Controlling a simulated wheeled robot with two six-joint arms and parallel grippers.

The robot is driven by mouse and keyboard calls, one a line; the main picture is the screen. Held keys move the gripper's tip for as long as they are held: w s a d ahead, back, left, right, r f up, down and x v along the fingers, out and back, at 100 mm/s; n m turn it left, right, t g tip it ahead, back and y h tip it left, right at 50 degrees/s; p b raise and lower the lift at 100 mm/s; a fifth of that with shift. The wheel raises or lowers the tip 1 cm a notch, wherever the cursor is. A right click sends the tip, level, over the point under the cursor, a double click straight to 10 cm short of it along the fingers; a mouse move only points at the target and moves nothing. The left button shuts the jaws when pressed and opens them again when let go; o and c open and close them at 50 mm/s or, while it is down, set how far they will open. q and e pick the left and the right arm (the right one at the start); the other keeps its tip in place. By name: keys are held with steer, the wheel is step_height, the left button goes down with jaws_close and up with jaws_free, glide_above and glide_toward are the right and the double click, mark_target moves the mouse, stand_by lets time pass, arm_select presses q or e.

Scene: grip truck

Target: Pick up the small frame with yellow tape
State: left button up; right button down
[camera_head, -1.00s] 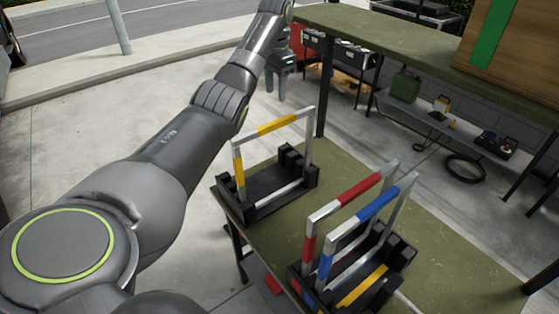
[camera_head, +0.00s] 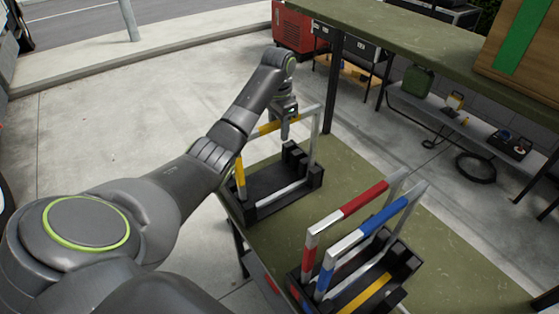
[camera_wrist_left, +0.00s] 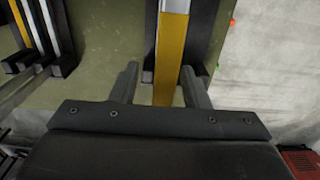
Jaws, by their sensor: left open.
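The small frame with yellow tape (camera_head: 240,181) stands upright in a black holder (camera_head: 262,208) at the far left part of the green table. My left gripper (camera_head: 286,128) is at its top bar, pointing down, and covers part of the bar. In the left wrist view the yellow-taped bar (camera_wrist_left: 172,45) runs between the two fingers of my open left gripper (camera_wrist_left: 160,72). I cannot tell whether a finger touches it. My right gripper is not in view.
A red-taped frame (camera_head: 360,200) and a blue-taped frame (camera_head: 384,213) stand in another black holder at the table's front. The green table (camera_head: 350,165) is bare between the holders. A higher green shelf (camera_head: 400,38) carries a wooden crate (camera_head: 530,55) at right.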

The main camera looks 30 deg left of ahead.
arm_select(q)
steer(key=shift+w+a+f, duration=0.1)
steer(key=shift+w+f, duration=0.15)
steer(key=shift+f, duration=0.35)
steer(key=shift+w+a+f, duration=0.1)
steer(key=shift+w+f, duration=0.15)
steer(key=shift+f, duration=0.35)
steer(key=shift+s+r, duration=0.1)
steer(key=shift+s, duration=0.1)
steer(key=shift+s+d+r, duration=0.1)
steer(key=shift+s+d, duration=0.05)
steer(key=shift+s, duration=0.05)
steer(key=c, duration=0.5)
steer(key=shift+w, duration=0.15)
jaws_close()
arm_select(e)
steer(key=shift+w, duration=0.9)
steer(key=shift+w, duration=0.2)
